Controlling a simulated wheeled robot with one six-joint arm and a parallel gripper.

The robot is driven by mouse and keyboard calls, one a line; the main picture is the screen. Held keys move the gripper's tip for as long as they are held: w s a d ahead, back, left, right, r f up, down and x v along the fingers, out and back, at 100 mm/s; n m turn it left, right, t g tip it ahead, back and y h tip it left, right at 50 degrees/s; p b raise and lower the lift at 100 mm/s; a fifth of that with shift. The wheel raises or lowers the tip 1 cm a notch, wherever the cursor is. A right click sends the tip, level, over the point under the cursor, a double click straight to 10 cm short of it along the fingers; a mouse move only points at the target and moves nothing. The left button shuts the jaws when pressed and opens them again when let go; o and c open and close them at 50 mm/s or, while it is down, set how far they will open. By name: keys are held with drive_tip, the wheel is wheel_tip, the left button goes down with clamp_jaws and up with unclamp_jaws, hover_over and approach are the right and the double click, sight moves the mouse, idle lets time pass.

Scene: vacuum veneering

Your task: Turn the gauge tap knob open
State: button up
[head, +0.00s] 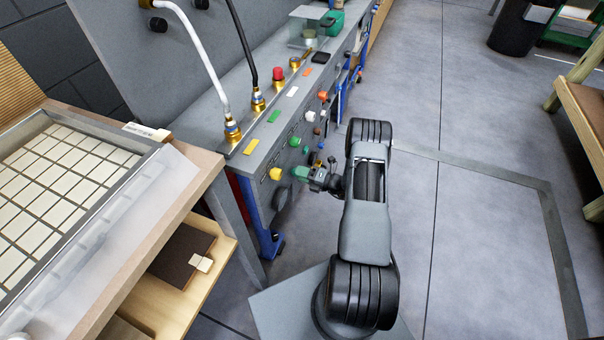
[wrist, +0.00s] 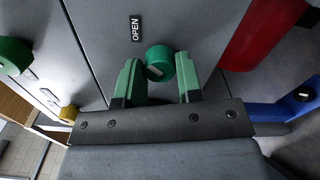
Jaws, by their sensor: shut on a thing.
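A small round green knob (wrist: 160,62) with a short white mark sits on the grey panel in the wrist view, beside a black label (wrist: 136,28) reading OPEN. The white mark is slanted and does not point straight at the label. My gripper (wrist: 160,78) has its two green fingers on either side of this knob, shut on it. In the head view my gripper (head: 303,173) is at the front face of the grey cabinet (head: 262,160), low and near its close end. The held knob cannot be made out there behind the fingers.
A yellow knob (head: 276,174) and a green knob (head: 294,141) are close to my gripper on the same face. A larger green knob (wrist: 12,56) and a red part (wrist: 262,35) flank it in the wrist view. The floor (head: 470,210) to the right is clear.

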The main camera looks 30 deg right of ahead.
drive_tip(key=shift+m, duration=0.6)
drive_tip(key=o, duration=0.9)
drive_tip(key=p+v, duration=0.1)
drive_tip(key=v, duration=1.2)
drive_tip(key=shift+s+d, duration=0.3)
